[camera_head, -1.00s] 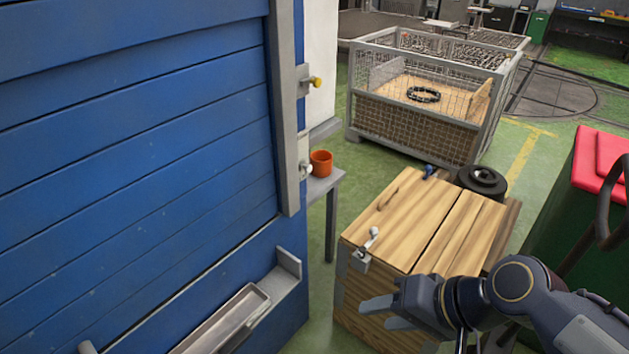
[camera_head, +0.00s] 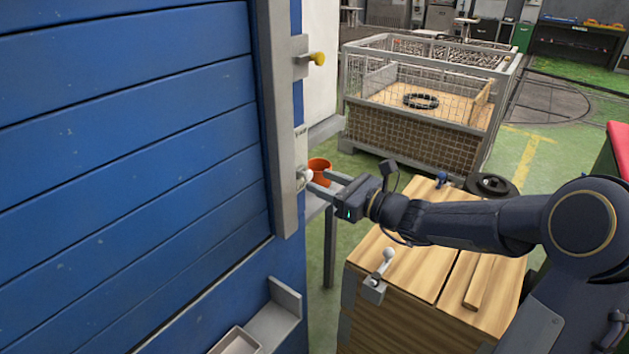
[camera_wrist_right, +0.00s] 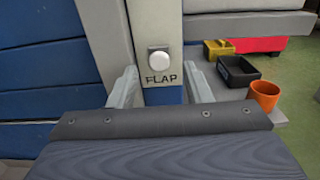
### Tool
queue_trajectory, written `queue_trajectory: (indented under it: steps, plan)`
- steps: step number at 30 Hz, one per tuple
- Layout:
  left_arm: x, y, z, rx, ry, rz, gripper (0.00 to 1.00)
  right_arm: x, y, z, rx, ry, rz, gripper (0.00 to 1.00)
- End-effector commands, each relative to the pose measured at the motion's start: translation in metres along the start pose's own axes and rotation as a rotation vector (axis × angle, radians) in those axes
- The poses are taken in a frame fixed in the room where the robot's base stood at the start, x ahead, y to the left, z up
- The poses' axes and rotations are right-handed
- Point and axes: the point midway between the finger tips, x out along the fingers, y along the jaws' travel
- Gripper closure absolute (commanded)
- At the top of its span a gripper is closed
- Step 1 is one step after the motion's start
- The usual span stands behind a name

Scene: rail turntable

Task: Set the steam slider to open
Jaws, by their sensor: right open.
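No label reading steam is legible, so I cannot tell which control is the steam slider. A white knob (camera_head: 305,175) sits on a pale plate on the blue cabinet's edge; the right wrist view shows a white knob (camera_wrist_right: 159,61) above the word FLAP. A yellow knob (camera_head: 317,58) sticks out of a grey bracket higher on the same edge. My right gripper (camera_head: 316,180) is open, its fingertips close to the white knob. In the right wrist view its fingers (camera_wrist_right: 160,82) stand either side of the label, with nothing between them. Contact cannot be told. My left gripper is out of view.
An orange pot (camera_head: 319,168) stands on a grey shelf just behind my right fingers; a black bin (camera_wrist_right: 238,70) is beside it. A wooden crate (camera_head: 420,215) with a white-ended lever (camera_head: 388,255) lies below my right arm. A mesh cage (camera_head: 425,125) stands behind.

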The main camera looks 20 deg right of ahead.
Motion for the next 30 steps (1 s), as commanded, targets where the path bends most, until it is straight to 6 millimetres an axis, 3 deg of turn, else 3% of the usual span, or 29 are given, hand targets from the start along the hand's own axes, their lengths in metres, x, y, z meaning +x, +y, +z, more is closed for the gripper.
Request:
queue_trajectory:
  steps: [6, 17, 27, 30]
  plan:
    - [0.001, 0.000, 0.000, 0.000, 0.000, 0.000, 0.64, 0.027, 0.001, 0.000, 0.000, -0.001, 0.002, 0.55]
    - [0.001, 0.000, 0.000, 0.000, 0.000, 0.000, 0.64, 0.032, 0.001, 0.000, -0.002, 0.000, 0.001, 0.56]
    - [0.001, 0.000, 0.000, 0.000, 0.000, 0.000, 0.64, 0.032, 0.001, 0.000, -0.002, 0.000, 0.001, 1.00]
    - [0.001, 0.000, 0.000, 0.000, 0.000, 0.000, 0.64, 0.032, 0.001, 0.000, -0.002, 0.000, 0.001, 1.00]
